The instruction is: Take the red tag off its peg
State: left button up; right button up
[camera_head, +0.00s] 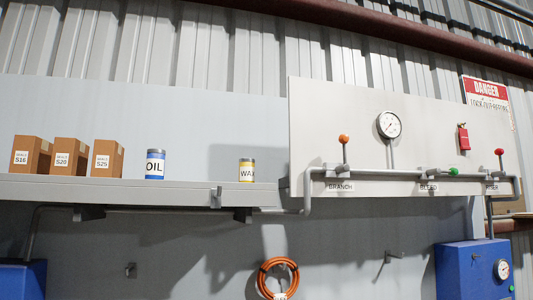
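A small red tag (463,138) hangs on the upper right part of the pale panel (330,110), to the right of the round gauge. The peg itself is too small to make out clearly at its top. Neither of my grippers shows in the head view.
A pipe with an orange-knobbed lever (344,142), a green handle (453,171) and a red-knobbed lever (499,154) runs below the tag. A gauge (389,125) stands left of it. A shelf (120,190) holds several boxes and two cans. An orange coil (278,278) hangs below.

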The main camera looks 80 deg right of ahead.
aim_at(464, 140)
jog(key=z, duration=4)
jog(key=i+l+z, duration=0.45)
jog(key=i, duration=0.2)
jog(key=i+l+z, duration=0.25)
jog(key=i, duration=0.6)
jog(key=i+z, duration=0.25)
jog(key=i, duration=0.65)
jog(key=l, duration=0.1)
